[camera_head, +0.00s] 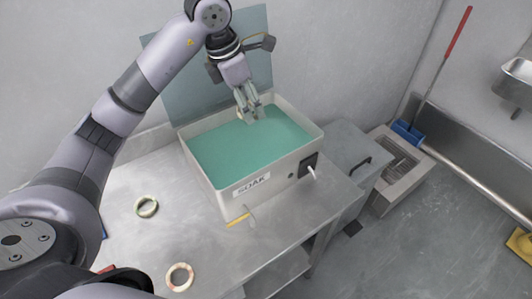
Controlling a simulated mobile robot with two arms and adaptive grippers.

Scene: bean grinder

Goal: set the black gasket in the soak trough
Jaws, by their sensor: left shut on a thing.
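The soak trough (205,178) is a pale box labelled SOAK on the metal table, filled with green liquid. My left gripper (252,112) points down over the far part of the trough, its fingertips close to the liquid. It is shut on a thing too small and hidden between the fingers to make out. I cannot pick out a black gasket anywhere in view. My right gripper is not in view.
A greenish-cream ring (147,213) and a cream ring with reddish marks (170,279) lie on the metal table (205,248) left of and in front of the trough. A yellow strip (238,220) lies by its front corner. A grey bin (345,150) stands to the right.

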